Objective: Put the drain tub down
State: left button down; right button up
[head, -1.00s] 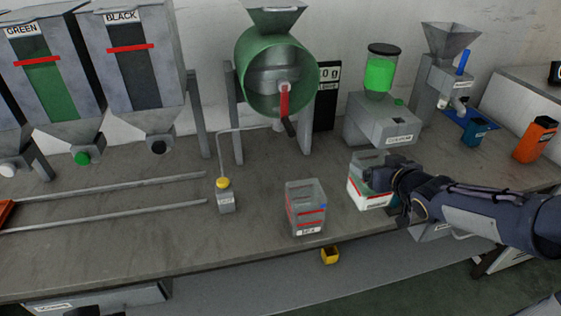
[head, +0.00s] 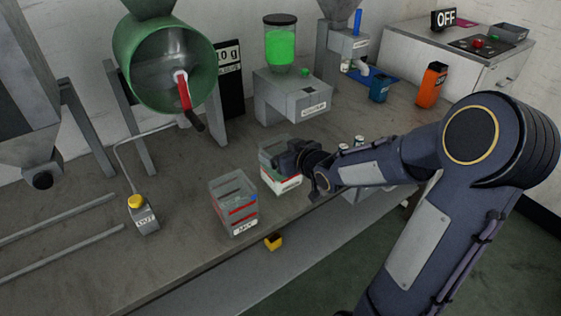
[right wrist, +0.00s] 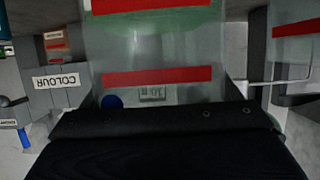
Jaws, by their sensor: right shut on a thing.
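The drain tub (head: 284,184), a small clear box with a white lower part and red marking, is at the bench's front edge in the head view. My right gripper (head: 291,160) is shut on its near right side and partly hides it. I cannot tell whether its base touches the bench. In the right wrist view, clear walls with red bands (right wrist: 157,76) fill the middle above the dark gripper (right wrist: 165,118). My left gripper is not in view.
A second clear tub with red bands (head: 233,203) stands just left of it. Bare bench (head: 180,243) lies to the left.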

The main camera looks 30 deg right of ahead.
jog(key=shift+f, duration=1.2)
jog(key=shift+f, duration=0.1)
jog(key=o, duration=1.5)
jog(key=shift+r, duration=0.2)
jog(key=s+d+r+m+g+h+p, duration=0.1)
jog(key=s+r+m+g+h+p, duration=0.35)
jog(key=s, duration=1.05)
jog(key=s+a+r+n+g+y+b, duration=0.1)
jog(key=s+a+n+g+y, duration=0.1)
jog(key=s+a+y, duration=0.5)
jog(key=s+a+g, duration=0.1)
jog(key=s+a, duration=0.4)
jog(key=s, duration=0.1)
jog(key=shift+s+a+r, duration=0.15)
jog(key=shift+s+a, duration=0.1)
jog(key=shift+a, duration=0.1)
